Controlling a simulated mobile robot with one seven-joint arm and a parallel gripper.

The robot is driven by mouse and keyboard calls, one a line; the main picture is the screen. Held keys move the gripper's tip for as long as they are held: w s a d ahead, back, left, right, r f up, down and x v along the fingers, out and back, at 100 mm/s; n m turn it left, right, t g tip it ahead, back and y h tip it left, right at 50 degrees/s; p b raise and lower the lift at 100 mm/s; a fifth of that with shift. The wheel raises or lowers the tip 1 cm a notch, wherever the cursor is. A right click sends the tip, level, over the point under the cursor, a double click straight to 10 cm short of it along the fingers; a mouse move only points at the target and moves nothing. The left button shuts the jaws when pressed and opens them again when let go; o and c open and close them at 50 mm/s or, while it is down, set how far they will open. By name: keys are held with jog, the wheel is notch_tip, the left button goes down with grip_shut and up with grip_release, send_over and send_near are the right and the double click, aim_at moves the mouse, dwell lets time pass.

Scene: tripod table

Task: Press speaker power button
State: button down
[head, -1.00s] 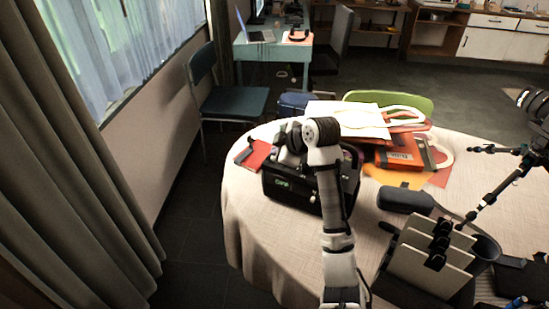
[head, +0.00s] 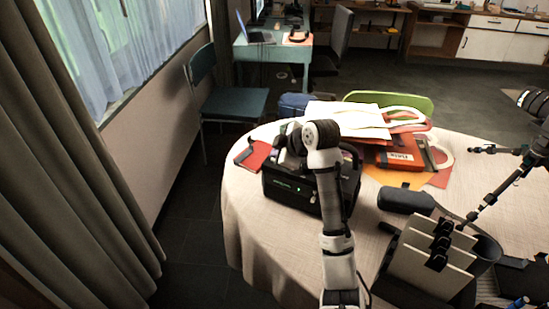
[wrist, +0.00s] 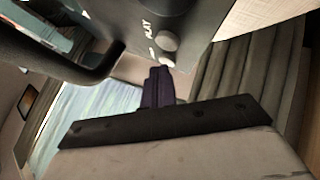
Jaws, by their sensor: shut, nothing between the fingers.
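The speaker (head: 285,192) is a black box with a handle, on the left part of the round table. Its front shows a small green light and faint green marks. In the wrist view its dark panel (wrist: 190,18) carries the word PLAY and two round grey buttons, an upper one (wrist: 168,42) and a lower one (wrist: 166,60). My gripper (wrist: 159,70) is shut and empty, its tips right at the lower button; I cannot tell whether they touch. In the head view my arm hides the fingertips and part of the speaker.
The speaker's black handle (wrist: 65,62) runs close by on the left in the wrist view. A red book (head: 253,156) lies left of the speaker on the table (head: 245,220). Bags and papers (head: 350,118) lie behind. A black case (head: 406,200) and a tripod (head: 500,190) stand right.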

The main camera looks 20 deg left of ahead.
jog(key=shift+r+p, duration=0.6)
jog(key=shift+r, duration=0.15)
notch_tip(320, 180, up, 5)
jog(key=p, duration=0.3)
jog(key=shift+p, duration=0.35)
dwell(0.6)
